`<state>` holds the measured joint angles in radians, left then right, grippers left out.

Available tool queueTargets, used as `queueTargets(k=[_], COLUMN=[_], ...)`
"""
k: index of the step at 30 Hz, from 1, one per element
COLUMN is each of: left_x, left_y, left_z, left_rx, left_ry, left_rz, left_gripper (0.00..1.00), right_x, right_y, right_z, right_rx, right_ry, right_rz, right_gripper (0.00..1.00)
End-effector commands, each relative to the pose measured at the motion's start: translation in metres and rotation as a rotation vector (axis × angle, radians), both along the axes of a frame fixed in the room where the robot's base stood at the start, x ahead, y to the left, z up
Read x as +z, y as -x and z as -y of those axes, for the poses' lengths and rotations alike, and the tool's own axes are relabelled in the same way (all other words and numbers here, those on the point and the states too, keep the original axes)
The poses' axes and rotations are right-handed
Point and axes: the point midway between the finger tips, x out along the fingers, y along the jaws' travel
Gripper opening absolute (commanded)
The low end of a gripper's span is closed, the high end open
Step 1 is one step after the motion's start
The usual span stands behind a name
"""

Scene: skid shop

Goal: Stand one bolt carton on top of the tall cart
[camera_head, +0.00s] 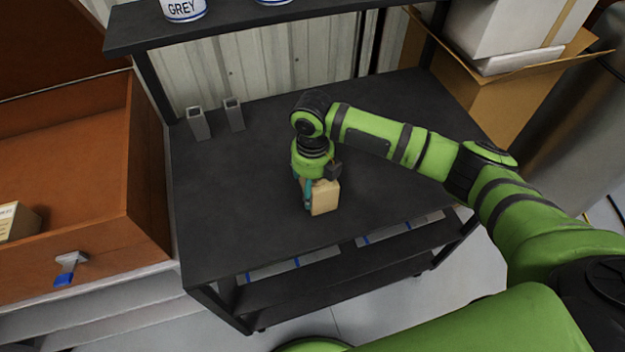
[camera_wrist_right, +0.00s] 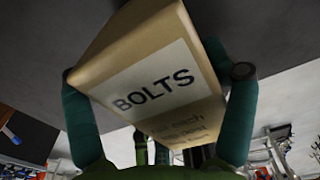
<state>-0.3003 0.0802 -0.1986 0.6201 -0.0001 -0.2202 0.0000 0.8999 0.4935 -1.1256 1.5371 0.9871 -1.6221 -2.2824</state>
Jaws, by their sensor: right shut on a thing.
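My right gripper (camera_head: 308,193) is shut on a tan bolt carton (camera_head: 325,198), over the front middle of the dark cart's top (camera_head: 240,205). In the right wrist view the carton (camera_wrist_right: 155,85), with a white BOLTS label, sits between the two teal fingers. The carton looks close to the cart top; I cannot tell whether it touches. My left gripper is not in view.
Two small grey square tubes (camera_head: 197,124) stand at the cart's back left. An orange-brown bin (camera_head: 75,160) at the left holds another carton (camera_head: 18,221). Cardboard boxes (camera_head: 530,85) stand at the right. A shelf (camera_head: 240,25) with cans overhangs the back. The cart top around the carton is clear.

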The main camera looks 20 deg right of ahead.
Motion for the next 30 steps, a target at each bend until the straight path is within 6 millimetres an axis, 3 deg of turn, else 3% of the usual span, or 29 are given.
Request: queueTargets(k=[12,13,14,25,30], left_x=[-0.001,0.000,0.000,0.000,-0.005], left_y=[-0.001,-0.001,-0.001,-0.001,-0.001], left_z=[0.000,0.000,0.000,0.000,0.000], left_rx=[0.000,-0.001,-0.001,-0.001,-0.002], left_ry=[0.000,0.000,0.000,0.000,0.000], left_rz=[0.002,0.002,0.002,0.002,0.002], left_gripper=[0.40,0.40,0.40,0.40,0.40], right_x=[-0.005,-0.005,-0.005,-0.004,0.012], right_y=[-0.001,0.000,0.000,0.000,-0.002], right_z=[0.000,0.000,0.000,0.000,0.000], right_rx=[0.000,0.000,0.000,0.000,0.001], right_ry=[-0.001,0.000,0.000,0.000,-0.001], right_rz=[0.003,0.001,0.001,0.002,0.006], right_gripper=[0.30,0.96,1.00,1.00,1.00])
